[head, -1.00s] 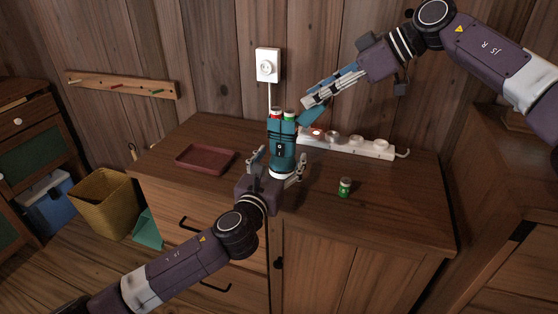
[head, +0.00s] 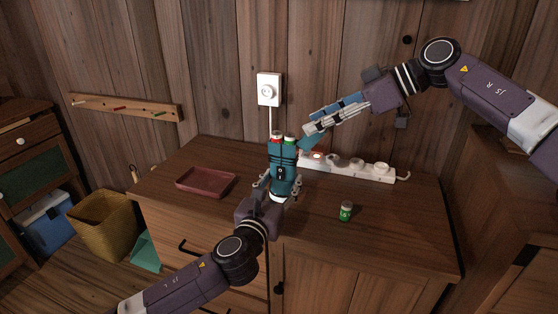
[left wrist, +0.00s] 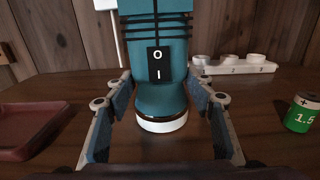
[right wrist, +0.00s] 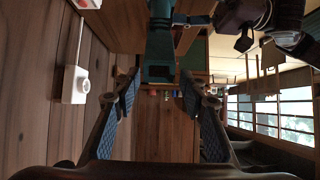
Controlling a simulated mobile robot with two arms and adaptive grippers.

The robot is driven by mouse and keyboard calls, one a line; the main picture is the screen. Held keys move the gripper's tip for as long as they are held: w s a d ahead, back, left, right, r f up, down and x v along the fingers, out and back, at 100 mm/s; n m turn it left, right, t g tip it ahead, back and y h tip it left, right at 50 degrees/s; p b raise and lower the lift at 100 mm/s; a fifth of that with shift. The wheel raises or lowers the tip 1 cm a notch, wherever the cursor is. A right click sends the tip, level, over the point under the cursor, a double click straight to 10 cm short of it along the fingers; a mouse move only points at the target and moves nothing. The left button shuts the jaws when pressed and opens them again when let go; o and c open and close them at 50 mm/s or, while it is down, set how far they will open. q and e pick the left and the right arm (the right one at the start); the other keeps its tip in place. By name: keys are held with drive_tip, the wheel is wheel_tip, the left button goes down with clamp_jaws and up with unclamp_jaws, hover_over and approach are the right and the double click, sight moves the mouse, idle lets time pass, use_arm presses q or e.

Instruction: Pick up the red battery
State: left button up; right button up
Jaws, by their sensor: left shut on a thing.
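The red battery (head: 276,137) stands in the open top of a teal device (head: 284,165), beside a green battery (head: 290,139). Only their upper ends show. The device stands upright on the cabinet top, with a teal flap (head: 308,138) at its upper right. My left gripper (head: 281,187) is shut on the device's lower body; in the left wrist view its fingers flank the teal body (left wrist: 160,98) below the switch. My right gripper (head: 312,124) is at the upper right of the device. The right wrist view shows its fingers (right wrist: 158,88) apart and empty, with teal parts beyond them.
A loose green battery (head: 346,211) stands on the cabinet top (head: 400,225) at right. A dark red tray (head: 206,183) lies at left. The front right is clear.

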sight(280, 133)
drive_tip(key=shift+s+d+f+y, duration=0.15)
drive_tip(key=shift+d+y, duration=0.15)
drive_tip(key=shift+d, duration=0.25)
drive_tip(key=shift+t+y, duration=0.6)
drive_tip(key=x, duration=0.9)
drive_tip(key=shift+a+f, duration=0.15)
drive_tip(key=shift+a, duration=0.2)
clamp_jaws()
